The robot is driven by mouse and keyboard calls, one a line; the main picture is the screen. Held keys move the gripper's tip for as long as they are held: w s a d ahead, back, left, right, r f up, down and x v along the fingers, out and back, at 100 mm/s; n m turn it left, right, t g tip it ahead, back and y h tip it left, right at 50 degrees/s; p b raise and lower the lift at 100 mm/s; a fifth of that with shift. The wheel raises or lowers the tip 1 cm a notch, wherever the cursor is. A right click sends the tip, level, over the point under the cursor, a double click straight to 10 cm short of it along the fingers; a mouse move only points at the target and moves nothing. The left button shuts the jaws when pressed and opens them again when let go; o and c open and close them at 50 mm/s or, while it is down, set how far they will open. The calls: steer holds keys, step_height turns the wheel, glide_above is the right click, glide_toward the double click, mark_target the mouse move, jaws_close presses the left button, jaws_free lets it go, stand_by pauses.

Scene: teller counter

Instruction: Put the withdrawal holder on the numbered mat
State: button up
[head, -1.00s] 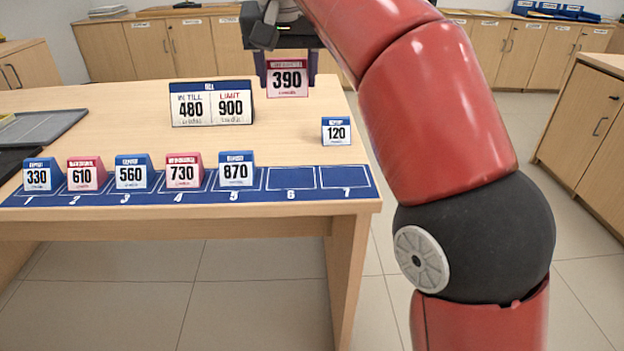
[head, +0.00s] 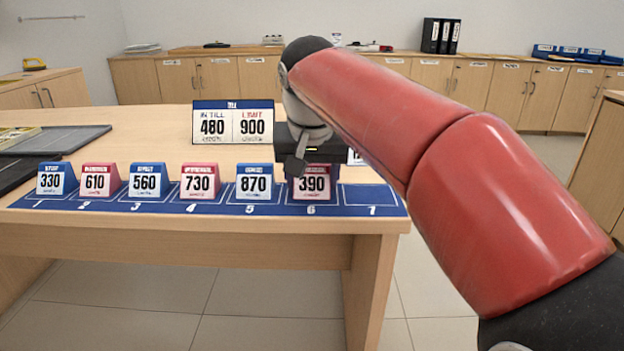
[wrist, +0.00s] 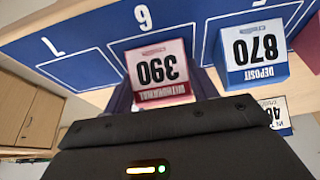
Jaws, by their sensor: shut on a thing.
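The red and white withdrawal holder marked 390 (head: 311,186) is between the fingers of my gripper (head: 311,192), which is shut on it. It stands upright at space 6 of the blue numbered mat (head: 370,211); I cannot tell whether its base touches the mat. In the wrist view the holder (wrist: 160,72) appears upside down beside the number 6, with a gripper finger on each side. On spaces 1 to 5 stand holders 330 (head: 51,179), 610 (head: 96,181), 560 (head: 146,181), 730 (head: 199,182) and 870 (head: 254,183). Space 7 is empty.
The till sign (head: 233,122), reading 480 and limit 900, stands behind the mat. The 120 holder (head: 356,158) is mostly hidden behind my gripper. Holder 870 is close beside the held one. A grey tray (head: 62,139) lies at the counter's left.

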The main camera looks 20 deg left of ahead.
steer(key=o, duration=1)
steer(key=shift+f, duration=0.1)
